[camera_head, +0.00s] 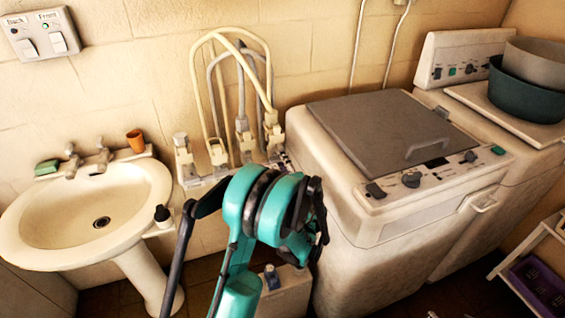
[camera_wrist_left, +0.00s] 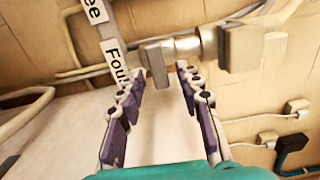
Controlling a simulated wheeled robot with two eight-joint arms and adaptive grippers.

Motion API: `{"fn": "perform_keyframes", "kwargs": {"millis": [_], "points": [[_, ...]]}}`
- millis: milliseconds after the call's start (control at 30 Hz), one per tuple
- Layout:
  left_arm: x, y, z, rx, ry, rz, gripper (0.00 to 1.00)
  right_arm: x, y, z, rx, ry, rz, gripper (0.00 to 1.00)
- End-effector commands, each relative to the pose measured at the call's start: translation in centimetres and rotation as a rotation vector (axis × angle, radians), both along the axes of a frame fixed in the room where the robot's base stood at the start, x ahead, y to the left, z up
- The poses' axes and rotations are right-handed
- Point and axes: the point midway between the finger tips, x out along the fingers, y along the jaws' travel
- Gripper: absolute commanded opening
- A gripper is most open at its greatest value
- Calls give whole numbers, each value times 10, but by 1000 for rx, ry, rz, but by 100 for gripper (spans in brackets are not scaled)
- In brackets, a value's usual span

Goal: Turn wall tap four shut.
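In the left wrist view, wall tap four's grey lever (camera_wrist_left: 158,62) sits on a metal stem that comes in from the right. A label beside it reads "Fou", its end hidden by a finger. My left gripper (camera_wrist_left: 160,74) is open, its purple-padded fingers on either side of the lever's near end. A gap shows at the right finger; I cannot tell whether the left one touches. In the head view, a row of wall taps (camera_head: 217,152) stands behind my teal left arm, which hides the fingertips and part of the row. My right gripper is out of view.
Pale hoses (camera_head: 195,90) loop up from the taps. The washing machine (camera_head: 365,235) stands close on the right, the washbasin (camera_head: 45,212) on the left. A small dark bottle (camera_head: 162,215) stands by the basin. A pale pipe fitting (camera_wrist_left: 252,48) is near the tap.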

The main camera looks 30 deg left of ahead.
Motion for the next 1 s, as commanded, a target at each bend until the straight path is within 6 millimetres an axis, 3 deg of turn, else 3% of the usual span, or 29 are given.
{"fn": "perform_keyframes", "kwargs": {"millis": [167,600,1000], "points": [[-11,-15,0,0,0,-4,35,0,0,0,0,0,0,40],[-68,-81,0,0,0,-4,35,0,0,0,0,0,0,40],[-78,-91,0,0,0,0,35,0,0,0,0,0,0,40]]}}
